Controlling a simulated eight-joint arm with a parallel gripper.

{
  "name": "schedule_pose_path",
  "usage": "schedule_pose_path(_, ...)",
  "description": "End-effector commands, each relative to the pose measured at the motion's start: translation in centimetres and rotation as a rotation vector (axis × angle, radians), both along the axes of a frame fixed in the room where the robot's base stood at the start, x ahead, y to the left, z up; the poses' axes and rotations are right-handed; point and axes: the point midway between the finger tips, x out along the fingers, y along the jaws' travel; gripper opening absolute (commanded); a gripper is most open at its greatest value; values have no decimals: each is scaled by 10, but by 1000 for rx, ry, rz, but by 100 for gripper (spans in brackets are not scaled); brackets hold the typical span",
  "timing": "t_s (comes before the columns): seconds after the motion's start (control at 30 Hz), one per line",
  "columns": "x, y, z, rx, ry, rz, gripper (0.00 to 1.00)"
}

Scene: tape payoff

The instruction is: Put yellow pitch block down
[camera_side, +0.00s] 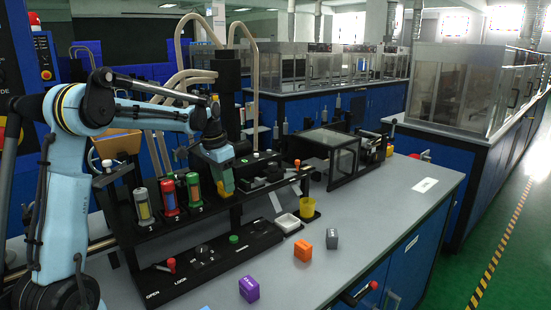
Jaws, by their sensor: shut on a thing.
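My gripper (224,171) is above the black rack, to the right of the green canister. It is shut on the yellow pitch block (227,182), which shows as a small yellow piece below the light-blue wrist. The fingertips are too small to make out clearly.
A purple block (249,288), an orange block (303,250) and a grey block (332,238) sit on the grey bench. Bench at right is mostly clear.

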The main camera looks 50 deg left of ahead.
Motion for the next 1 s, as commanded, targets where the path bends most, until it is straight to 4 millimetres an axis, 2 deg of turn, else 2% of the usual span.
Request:
schedule_pose_path(0.07,0,0,-2,0,0,0,0)
schedule_pose_path(0.1,0,0,-2,0,0,0,47)
schedule_pose_path(0.13,0,0,-2,0,0,0,51)
schedule_pose_path(0.43,0,0,-2,0,0,0,53)
schedule_pose_path(0.57,-1,0,5,0,0,0,53)
schedule_pose_path(0.67,-2,0,18,0,0,0,53)
schedule_pose_path(1.0,-12,0,80,-1,1,0,53)
